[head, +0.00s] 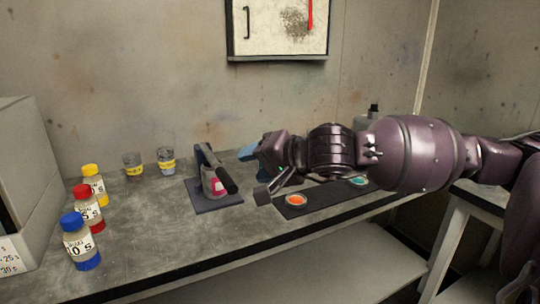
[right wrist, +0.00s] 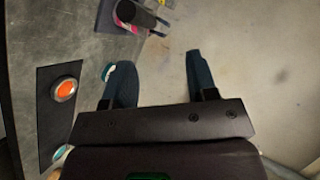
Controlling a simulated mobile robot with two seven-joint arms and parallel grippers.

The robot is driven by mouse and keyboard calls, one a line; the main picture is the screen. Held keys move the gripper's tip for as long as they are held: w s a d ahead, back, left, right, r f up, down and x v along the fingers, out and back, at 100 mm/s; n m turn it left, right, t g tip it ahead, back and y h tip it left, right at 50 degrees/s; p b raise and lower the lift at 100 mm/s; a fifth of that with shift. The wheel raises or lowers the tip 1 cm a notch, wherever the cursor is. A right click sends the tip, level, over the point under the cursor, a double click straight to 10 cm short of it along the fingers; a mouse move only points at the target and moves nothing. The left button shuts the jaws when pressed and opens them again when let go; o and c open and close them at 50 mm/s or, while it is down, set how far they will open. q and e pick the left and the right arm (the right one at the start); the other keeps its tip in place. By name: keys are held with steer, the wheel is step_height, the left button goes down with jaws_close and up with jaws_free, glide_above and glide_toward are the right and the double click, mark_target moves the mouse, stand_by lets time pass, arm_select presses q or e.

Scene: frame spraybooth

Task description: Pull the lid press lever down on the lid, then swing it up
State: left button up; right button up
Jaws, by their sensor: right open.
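The lid press stands on the bench in the head view, with a dark base plate (head: 215,206) and an upright post. Its dark lever (head: 226,179) slopes down to the right over a small can (head: 212,184) with a pink label. Whether the lid is seated cannot be told. My right gripper (head: 256,174) is open and empty, to the right of the lever and apart from it. In the right wrist view the open fingers (right wrist: 161,75) show, with part of the press lever (right wrist: 150,18) beyond them near the top edge. My left gripper is not in view.
Bottles with blue (head: 80,242), red (head: 88,210) and yellow (head: 94,185) caps stand at left. A dark strip (head: 325,197) with an orange-topped pot (head: 296,200) lies below my right arm.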

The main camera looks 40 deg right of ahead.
steer(key=shift+p+v, duration=0.3)
steer(key=shift+v, duration=0.5)
